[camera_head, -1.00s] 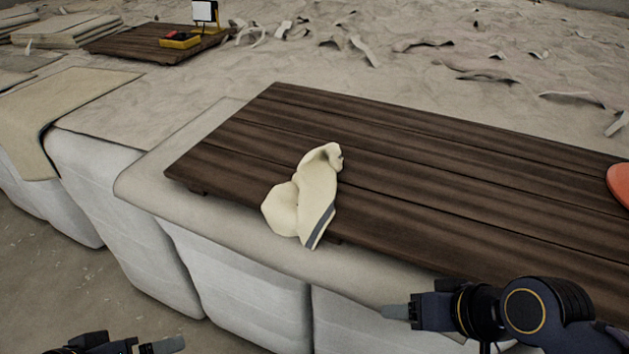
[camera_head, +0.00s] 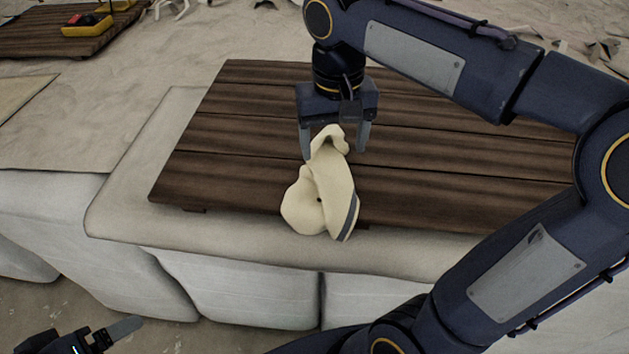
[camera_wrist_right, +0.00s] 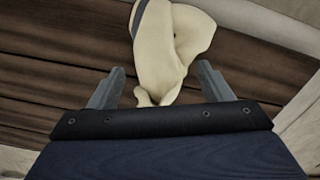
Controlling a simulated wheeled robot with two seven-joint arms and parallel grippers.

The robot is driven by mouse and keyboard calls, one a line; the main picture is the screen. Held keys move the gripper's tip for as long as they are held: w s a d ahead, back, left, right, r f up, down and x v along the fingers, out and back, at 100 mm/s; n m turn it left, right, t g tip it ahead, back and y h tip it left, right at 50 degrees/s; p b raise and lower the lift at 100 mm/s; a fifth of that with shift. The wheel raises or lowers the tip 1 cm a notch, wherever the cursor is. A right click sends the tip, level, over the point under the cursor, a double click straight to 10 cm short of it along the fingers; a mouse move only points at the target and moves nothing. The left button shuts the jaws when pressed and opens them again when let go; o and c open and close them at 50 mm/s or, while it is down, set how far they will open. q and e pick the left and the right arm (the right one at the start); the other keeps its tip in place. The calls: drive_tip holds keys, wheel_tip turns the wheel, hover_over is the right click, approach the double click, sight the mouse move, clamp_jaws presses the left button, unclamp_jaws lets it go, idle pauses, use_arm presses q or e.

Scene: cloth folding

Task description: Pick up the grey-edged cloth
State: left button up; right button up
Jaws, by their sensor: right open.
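The cream cloth with a grey edge stripe (camera_head: 322,195) lies crumpled near the front edge of the dark wooden slatted board (camera_head: 240,130). My right gripper (camera_head: 335,152) points down over the cloth's far end, its two fingers apart on either side of the raised tip. In the right wrist view the cloth (camera_wrist_right: 165,50) extends between and beyond the open fingers (camera_wrist_right: 158,85), and its near end lies between them. I cannot tell whether the fingers touch it. My left gripper (camera_head: 110,335) is at the bottom left, away from the cloth; its finger opening is unclear.
The board rests on a pale padded surface (camera_head: 120,200) with a white draped front. Another wooden board (camera_head: 35,40) with a yellow and red item (camera_head: 90,24) is at the far upper left. My right arm crosses the right side of the view.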

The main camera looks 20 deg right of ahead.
drive_tip(key=f+b, duration=0.1)
drive_tip(key=f, duration=0.1)
drive_tip(key=b, duration=0.7)
hover_over(332, 198)
wheel_tip(332, 198, down, 7)
drive_tip(key=shift+w+f, duration=0.1)
drive_tip(key=shift+f, duration=0.05)
drive_tip(key=shift+f+b, duration=0.35)
drive_tip(key=shift+f+b, duration=0.75)
drive_tip(key=shift+f, duration=0.3)
drive_tip(key=shift+r, duration=0.1)
drive_tip(key=shift+c, duration=0.5)
clamp_jaws()
